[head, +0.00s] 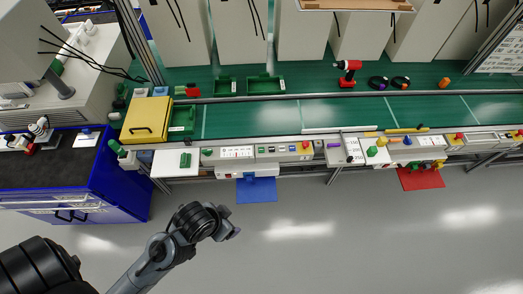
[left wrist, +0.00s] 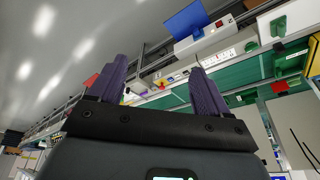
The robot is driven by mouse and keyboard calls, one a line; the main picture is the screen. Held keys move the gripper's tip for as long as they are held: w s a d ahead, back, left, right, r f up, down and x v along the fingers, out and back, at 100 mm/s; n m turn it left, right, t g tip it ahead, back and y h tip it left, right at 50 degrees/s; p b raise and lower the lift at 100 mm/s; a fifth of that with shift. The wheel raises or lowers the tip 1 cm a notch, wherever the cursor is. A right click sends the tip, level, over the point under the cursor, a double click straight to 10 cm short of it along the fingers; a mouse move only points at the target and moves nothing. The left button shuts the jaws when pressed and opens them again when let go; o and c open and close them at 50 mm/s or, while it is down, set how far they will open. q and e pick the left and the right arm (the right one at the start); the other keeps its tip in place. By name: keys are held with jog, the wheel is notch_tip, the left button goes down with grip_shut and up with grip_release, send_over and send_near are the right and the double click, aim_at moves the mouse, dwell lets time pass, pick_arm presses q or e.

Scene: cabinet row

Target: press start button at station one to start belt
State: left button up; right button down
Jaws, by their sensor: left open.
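The first station's white control panel (head: 255,152) runs along the near edge of the belt in the head view. A green button (head: 208,152) sits at its left end and a red button on yellow (head: 305,144) at its right end. My left gripper (head: 232,232) is below and in front of the panel, over the grey floor, apart from it. In the left wrist view its two purple fingers (left wrist: 158,68) are spread with nothing between them. The panel (left wrist: 210,68) shows beyond them, tilted. My right gripper is not in view.
The green belt (head: 350,111) runs behind the panels. A blue sheet (head: 257,189) hangs below the first panel and a red one (head: 420,178) farther right. A yellow box (head: 146,118) stands at left near a blue cabinet (head: 125,190). The floor (head: 330,245) in front is clear.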

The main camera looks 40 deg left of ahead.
pick_arm(q)
grip_shut()
dwell(1.4)
